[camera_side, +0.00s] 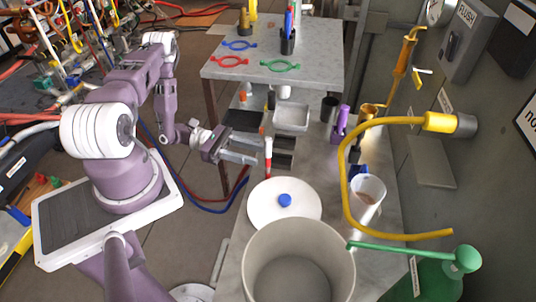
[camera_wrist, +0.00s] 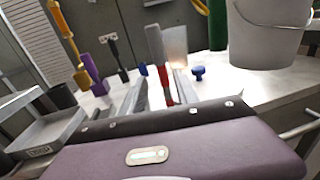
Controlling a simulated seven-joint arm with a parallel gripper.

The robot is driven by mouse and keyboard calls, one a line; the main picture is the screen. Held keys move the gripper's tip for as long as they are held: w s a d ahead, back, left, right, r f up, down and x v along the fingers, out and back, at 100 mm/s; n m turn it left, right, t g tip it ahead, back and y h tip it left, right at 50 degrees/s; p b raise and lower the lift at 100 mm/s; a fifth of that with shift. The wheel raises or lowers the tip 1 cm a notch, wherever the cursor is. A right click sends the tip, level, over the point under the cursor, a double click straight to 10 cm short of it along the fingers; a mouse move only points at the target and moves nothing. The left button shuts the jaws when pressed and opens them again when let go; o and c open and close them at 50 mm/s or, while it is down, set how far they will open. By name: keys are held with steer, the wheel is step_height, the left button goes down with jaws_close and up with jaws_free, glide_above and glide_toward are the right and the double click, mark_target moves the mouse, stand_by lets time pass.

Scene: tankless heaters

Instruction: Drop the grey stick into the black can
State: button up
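I cannot tell whether the fingers touch the stick. In the side view a thin red-and-white upright piece (camera_side: 268,155) shows just past the fingertips; its grey part is not clear there. A black can (camera_side: 329,106) stands on the counter near the back, and it shows at left in the wrist view (camera_wrist: 62,95).
A purple holder (camera_side: 342,122) stands right of the can. A grey tray (camera_side: 291,118) is to its left. A white lid with a blue knob (camera_side: 285,200) and a large bucket (camera_side: 298,260) stand nearer. A yellow hose (camera_side: 347,185) arches over the counter.

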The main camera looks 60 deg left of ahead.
mark_target(268, 138)
steer(key=x, duration=0.5)
steer(key=shift+s+d+r, duration=0.1)
steer(key=shift+d+r, duration=0.1)
steer(key=shift+d, duration=0.05)
jaws_close()
step_height(268, 138, up, 10)
steer(key=shift+r, duration=0.1)
